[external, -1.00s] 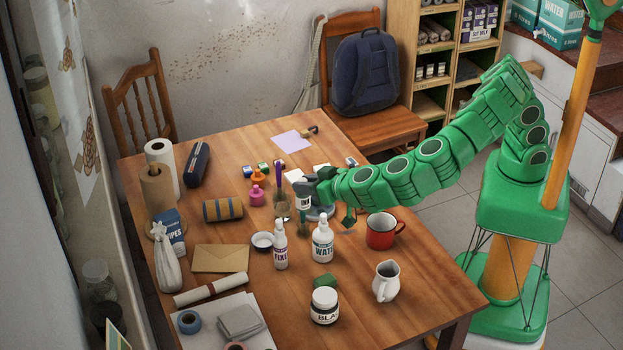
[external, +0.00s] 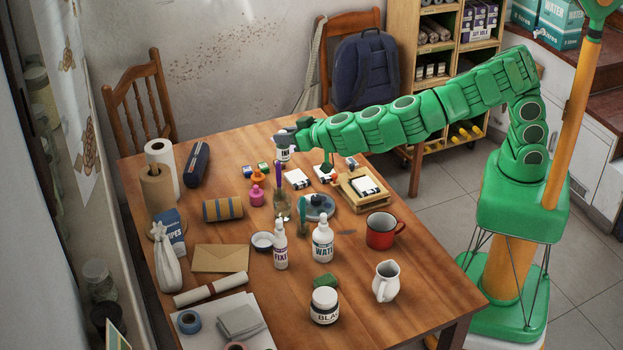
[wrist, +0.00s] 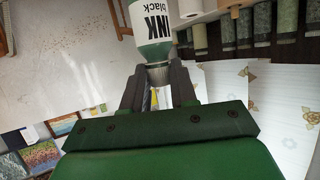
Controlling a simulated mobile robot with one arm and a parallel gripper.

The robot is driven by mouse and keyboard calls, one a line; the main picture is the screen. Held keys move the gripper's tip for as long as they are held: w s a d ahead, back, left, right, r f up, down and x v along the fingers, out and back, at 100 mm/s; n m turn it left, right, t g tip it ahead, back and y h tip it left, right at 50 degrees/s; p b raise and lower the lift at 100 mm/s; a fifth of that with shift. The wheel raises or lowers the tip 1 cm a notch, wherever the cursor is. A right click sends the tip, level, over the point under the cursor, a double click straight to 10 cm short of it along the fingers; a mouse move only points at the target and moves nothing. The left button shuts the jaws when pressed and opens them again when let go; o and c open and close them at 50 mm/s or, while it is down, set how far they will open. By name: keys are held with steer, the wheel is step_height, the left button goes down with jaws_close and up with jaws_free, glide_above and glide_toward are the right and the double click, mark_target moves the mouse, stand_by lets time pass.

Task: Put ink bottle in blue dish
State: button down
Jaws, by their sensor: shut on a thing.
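A glass jar with a brush (external: 282,207) stands left of the dish. A wooden tray with cards (external: 362,190) and a red mug (external: 381,231) are to the right. Pink and orange bottles (external: 257,195) stand left.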

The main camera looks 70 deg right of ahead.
steer(key=w+d+y, duration=0.1)
steer(key=w+d, duration=0.2)
steer(key=d, duration=0.7)
steer(key=w+d+n, duration=0.1)
steer(key=w+d, duration=0.2)
steer(key=d, duration=0.7)
steer(key=w+d+y, duration=0.1)
steer(key=w+d, duration=0.2)
steer(key=d, duration=0.8)
steer(key=w+a+f+n+y, duration=0.1)
steer(key=a+f+n+y, duration=0.2)
steer(key=a, duration=0.3)
steer(key=w+a+f+n+g+y, duration=0.1)
steer(key=a+f+n+y, duration=0.15)
steer(key=a, duration=0.35)
steer(key=w+a+f+n+y, duration=0.1)
steer(key=a+f+n+y, duration=0.25)
steer(key=a, duration=0.25)
steer(key=s+a+f+n+g+y, duration=0.2)
steer(key=s+a+n+g, duration=0.1)
steer(key=a, duration=0.4)
steer(key=s+a+f+n+g+y, duration=0.2)
steer(key=a, duration=0.5)
steer(key=s+a+f+n+g+y, duration=0.2)
steer(key=s+a+f+n+g, duration=0.1)
steer(key=a, duration=0.4)
steer(key=shift+d+f, duration=0.2)
steer(key=shift+f, duration=4.05)
